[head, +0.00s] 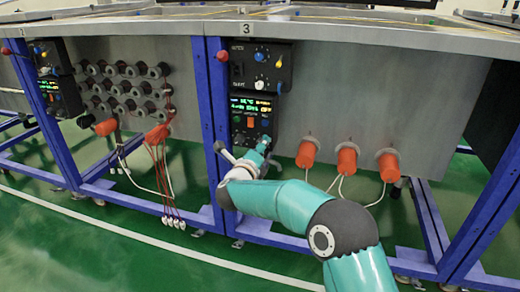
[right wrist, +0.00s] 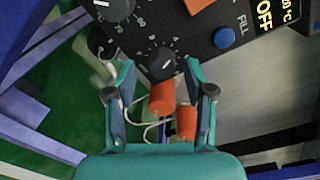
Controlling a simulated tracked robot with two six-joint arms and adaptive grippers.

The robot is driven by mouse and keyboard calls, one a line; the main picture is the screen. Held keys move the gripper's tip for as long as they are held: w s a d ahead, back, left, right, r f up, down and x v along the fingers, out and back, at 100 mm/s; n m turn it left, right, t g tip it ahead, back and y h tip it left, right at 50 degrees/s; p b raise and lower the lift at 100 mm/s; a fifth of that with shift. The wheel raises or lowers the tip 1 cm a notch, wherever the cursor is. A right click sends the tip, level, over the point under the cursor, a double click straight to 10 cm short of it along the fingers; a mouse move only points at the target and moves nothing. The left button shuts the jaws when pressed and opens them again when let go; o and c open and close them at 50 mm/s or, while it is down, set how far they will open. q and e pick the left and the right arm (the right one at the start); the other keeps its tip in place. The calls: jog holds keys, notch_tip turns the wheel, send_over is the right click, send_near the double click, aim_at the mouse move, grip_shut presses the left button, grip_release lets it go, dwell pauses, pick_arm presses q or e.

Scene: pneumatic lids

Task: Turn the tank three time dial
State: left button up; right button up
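The tank marked 3 has a lower black control panel (head: 237,125) with a lit display on its front. My right gripper (head: 266,143) is at the lower right part of this panel. In the right wrist view, my right gripper (right wrist: 160,68) is open, its two fingers spread apart. A small black dial (right wrist: 162,63) with a numbered scale shows between the fingertips; I cannot tell whether they touch it. No label naming the time dial is readable. My left gripper is not in view.
An upper black panel (head: 275,70) with a blue and a white knob sits above. A blue FILL button (right wrist: 225,37) is right of the small dial. Orange connectors (head: 306,152) with hoses project to the right. A blue frame post (head: 208,110) stands left.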

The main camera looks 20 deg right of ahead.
jog(key=shift+r, duration=0.1)
jog(key=v, duration=1.2)
